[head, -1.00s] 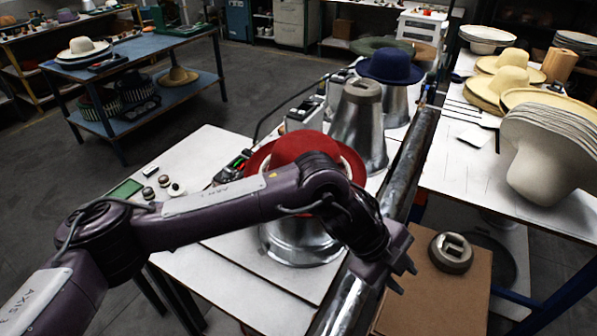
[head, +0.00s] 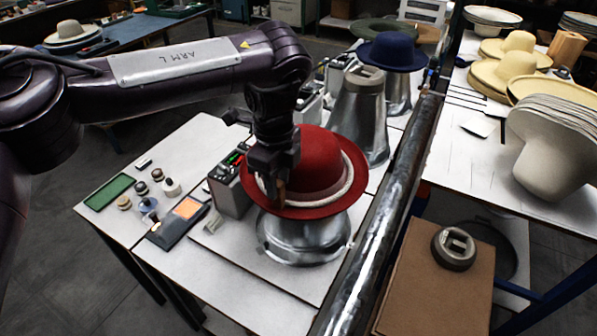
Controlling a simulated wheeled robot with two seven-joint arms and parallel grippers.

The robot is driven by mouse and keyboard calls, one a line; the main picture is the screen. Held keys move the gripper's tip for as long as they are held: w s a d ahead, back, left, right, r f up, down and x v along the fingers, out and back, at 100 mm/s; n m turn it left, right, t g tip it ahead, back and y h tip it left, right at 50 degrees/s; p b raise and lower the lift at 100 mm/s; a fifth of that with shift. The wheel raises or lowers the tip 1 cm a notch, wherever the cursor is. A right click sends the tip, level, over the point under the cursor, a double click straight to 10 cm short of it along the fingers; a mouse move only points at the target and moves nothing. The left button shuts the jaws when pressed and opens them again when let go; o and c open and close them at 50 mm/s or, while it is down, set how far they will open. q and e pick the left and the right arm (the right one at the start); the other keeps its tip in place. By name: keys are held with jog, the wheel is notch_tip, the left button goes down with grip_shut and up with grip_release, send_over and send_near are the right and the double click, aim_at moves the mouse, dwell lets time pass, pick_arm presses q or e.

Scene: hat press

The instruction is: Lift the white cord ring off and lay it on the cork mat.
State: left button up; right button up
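The white cord ring (head: 347,183) lies around the crown of the red hat (head: 318,158), on the brim. The hat sits on a metal block (head: 305,238). My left gripper (head: 277,198) is at the left front of the hat, fingers pointing down over the brim near the ring. The gripper hides the ring's left part. I cannot tell whether the fingers touch or hold the ring. The brown board (head: 415,283) at the lower right looks like the cork mat. A dark grey weight (head: 454,249) rests on its right part. My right gripper is not in view.
A long metal rail (head: 375,255) runs between the hat and the brown board. A taller metal block (head: 362,118) and a blue hat (head: 390,52) stand behind. Small tools and a device (head: 180,222) lie at the left. The brown board's left part is bare.

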aim_at(278, 207)
pick_arm(q)
jog(key=f, duration=0.2)
jog(key=f+p, duration=0.1)
jog(key=shift+w+a+f, duration=0.1)
jog(key=shift+w+f, duration=0.3)
jog(key=shift+f, duration=0.2)
jog(key=shift+s, duration=0.1)
grip_shut()
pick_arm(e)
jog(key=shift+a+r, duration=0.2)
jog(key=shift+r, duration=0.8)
pick_arm(q)
jog(key=shift+s, duration=0.1)
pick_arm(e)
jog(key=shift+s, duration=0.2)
